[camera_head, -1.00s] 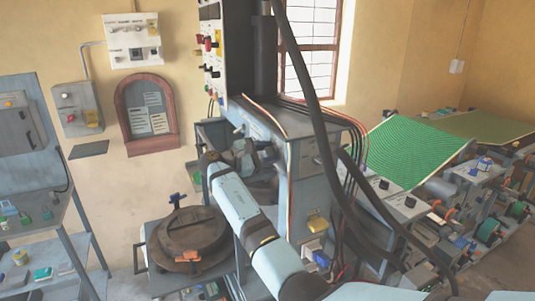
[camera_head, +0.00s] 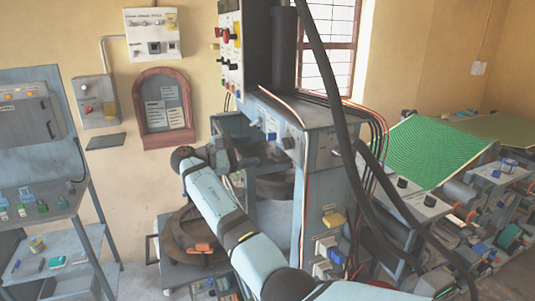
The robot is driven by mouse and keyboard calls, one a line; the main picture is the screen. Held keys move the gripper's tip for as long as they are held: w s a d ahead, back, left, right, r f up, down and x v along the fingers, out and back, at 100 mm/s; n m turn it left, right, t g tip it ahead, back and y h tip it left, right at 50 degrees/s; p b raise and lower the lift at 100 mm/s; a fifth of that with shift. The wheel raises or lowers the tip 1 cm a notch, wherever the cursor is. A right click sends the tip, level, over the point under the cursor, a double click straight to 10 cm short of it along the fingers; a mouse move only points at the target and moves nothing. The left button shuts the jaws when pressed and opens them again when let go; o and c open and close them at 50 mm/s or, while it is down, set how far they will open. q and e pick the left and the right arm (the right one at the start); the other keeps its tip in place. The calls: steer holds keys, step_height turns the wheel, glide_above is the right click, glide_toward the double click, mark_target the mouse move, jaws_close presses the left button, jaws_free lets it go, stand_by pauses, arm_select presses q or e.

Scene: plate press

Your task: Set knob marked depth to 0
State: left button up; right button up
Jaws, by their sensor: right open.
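The grey press (camera_head: 325,135) stands in the middle, with a few small knobs (camera_head: 288,142) on its front face below the column. A tall control panel (camera_head: 230,50) with red, black and yellow controls is on the column's left side. The markings are too small to read, so I cannot tell which knob is marked depth. My right arm reaches up from the bottom centre, and its wrist bends in front of the press. My right gripper (camera_head: 228,160) is small and dark, open, left of and below the front knobs, apart from them. My left gripper is out of view.
A round dark plate unit (camera_head: 178,245) with an orange handle stands below my arm. Black hoses (camera_head: 340,120) hang down the press's right side. A shelf rack (camera_head: 75,235) stands at left. Wall boxes (camera_head: 152,33) hang behind. Green-topped machinery (camera_head: 430,150) fills the right.

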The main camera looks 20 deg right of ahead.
steer(key=shift+w+a+b, duration=0.1)
steer(key=shift+a+b, duration=0.2)
steer(key=shift+a, duration=1.2)
